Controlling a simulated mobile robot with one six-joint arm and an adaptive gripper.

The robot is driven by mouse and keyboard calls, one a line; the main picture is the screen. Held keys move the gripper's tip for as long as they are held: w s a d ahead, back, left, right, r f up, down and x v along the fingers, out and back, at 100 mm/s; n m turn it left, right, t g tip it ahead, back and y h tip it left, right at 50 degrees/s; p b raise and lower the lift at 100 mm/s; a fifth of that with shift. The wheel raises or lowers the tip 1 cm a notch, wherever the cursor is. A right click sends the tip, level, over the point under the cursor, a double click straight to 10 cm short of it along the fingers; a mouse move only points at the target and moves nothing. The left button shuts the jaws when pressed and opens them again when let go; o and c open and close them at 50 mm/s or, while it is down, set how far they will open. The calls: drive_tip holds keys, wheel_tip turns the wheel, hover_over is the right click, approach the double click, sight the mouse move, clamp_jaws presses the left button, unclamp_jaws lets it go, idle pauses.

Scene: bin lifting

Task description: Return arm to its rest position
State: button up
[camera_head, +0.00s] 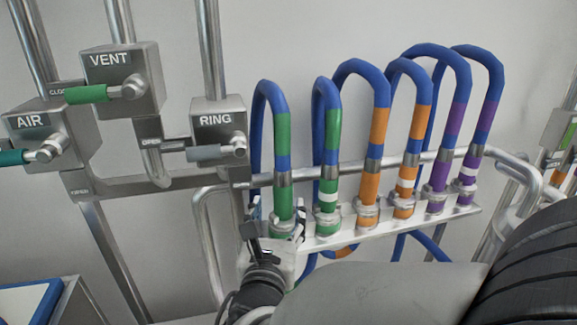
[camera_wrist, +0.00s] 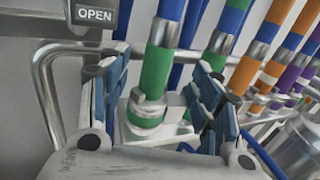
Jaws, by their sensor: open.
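My gripper (camera_head: 277,218) is open at the lower left end of the hose rack. In the wrist view my gripper (camera_wrist: 160,85) shows its two blue-padded fingers spread apart. The solid green-banded hose connector (camera_wrist: 150,110) stands upright between them in that view, with gaps at both sides. In the head view this green connector (camera_head: 284,200) sits in the leftmost place of the rack, just behind the fingers. My arm is low and reaches toward the rack. I cannot tell how far the fingers are from the connector in depth.
A metal rack rail (camera_head: 400,222) holds several blue hoses with green, orange and purple bands. Bent metal pipes (camera_head: 212,245) stand close to the gripper. A blue-edged tray (camera_head: 45,298) is lower left.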

drive_tip(key=shift+s+a+r, duration=0.1)
drive_tip(key=shift+s+a, duration=0.05)
drive_tip(key=shift+s, duration=1.1)
